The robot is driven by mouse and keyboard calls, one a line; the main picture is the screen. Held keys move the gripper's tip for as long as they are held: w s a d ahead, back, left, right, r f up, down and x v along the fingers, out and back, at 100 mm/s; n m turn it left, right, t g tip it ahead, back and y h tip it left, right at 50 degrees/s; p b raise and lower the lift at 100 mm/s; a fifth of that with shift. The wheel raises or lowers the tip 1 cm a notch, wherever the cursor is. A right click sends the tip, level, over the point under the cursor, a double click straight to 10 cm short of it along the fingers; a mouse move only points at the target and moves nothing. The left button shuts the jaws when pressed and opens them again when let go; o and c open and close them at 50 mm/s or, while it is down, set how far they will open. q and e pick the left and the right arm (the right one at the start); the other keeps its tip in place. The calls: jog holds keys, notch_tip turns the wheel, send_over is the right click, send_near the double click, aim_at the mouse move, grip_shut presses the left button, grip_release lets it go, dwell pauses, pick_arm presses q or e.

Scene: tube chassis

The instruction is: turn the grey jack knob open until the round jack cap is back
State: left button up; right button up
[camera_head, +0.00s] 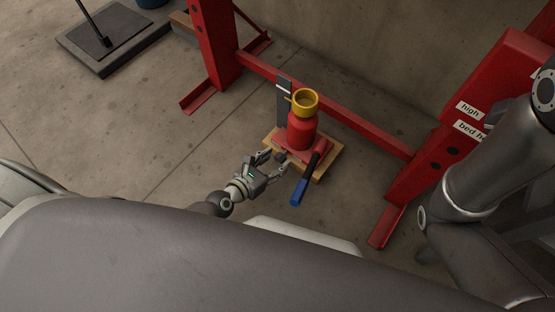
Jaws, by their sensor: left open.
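The red bottle jack (301,132) stands upright on a wooden board on the floor. A yellow round piece (305,101) tops it; I cannot tell whether this is the jack cap. My left gripper (275,162) is open at the near left of the jack's base, fingers pointing towards it. A small dark grey piece (280,155) shows by the fingertips, probably the jack knob; I cannot tell whether they touch it. My right gripper is out of view; only my right arm shows at the right.
A handle with a blue end (299,192) slopes down from the jack's near right. The wooden board (331,153) lies beneath. A dark upright plate (283,98) stands behind. A red frame (350,115) crosses behind, with a post at each side.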

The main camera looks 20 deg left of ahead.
pick_arm(q)
jog(key=shift+x, duration=1)
jog(key=shift+c, duration=0.2)
jog(key=c, duration=1)
jog(key=shift+o, duration=0.2)
jog(key=shift+f+n+h+b, duration=0.15)
jog(key=shift+n+h+b, duration=0.15)
jog(key=shift+b, duration=0.55)
jog(key=o, duration=1)
